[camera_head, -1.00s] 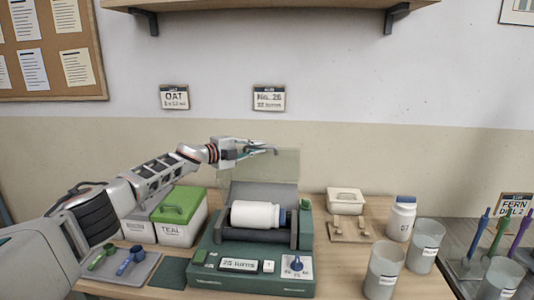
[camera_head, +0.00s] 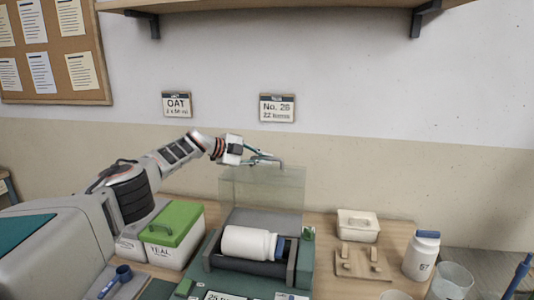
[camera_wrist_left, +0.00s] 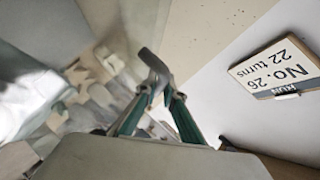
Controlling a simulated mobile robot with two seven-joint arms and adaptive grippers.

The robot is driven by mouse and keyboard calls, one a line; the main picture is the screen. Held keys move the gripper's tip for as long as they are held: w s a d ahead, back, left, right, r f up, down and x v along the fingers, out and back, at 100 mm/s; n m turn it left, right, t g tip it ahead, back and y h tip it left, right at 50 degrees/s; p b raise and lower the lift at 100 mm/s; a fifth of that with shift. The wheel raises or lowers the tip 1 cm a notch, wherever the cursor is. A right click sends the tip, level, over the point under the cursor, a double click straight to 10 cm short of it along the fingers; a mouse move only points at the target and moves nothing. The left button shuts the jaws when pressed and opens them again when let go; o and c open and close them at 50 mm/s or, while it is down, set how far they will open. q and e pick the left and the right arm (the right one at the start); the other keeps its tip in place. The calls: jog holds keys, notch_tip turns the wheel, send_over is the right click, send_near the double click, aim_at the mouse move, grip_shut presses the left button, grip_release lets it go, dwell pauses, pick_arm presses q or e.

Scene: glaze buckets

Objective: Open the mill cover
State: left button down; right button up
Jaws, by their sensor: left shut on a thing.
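The mill (camera_head: 262,268) is a green machine on the table. A white jar with a blue lid (camera_head: 249,242) lies on its side in it. The clear mill cover (camera_head: 262,190) stands raised, roughly upright, behind the jar. My left gripper (camera_head: 264,158) is at the top edge of the cover, shut on its grey handle (camera_wrist_left: 154,66), which shows between the fingers in the left wrist view. My right gripper is not in view.
A green-lidded box (camera_head: 170,232) stands left of the mill. A small white box (camera_head: 357,226), a wooden rack (camera_head: 360,262), an upright white jar (camera_head: 421,256) and clear beakers (camera_head: 453,281) stand to the right. A wall sign (camera_head: 277,107) hangs behind.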

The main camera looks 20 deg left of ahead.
pick_arm(q)
jog(key=shift+w+d+r, duration=0.1)
jog(key=shift+w+r, duration=0.05)
dwell(0.3)
jog(key=c, duration=2.4)
grip_release()
jog(key=shift+v, duration=1.15)
jog(key=v, duration=0.9)
jog(key=shift+s+a+r, duration=0.15)
jog(key=shift+s+a, duration=0.05)
jog(key=shift+s, duration=0.1)
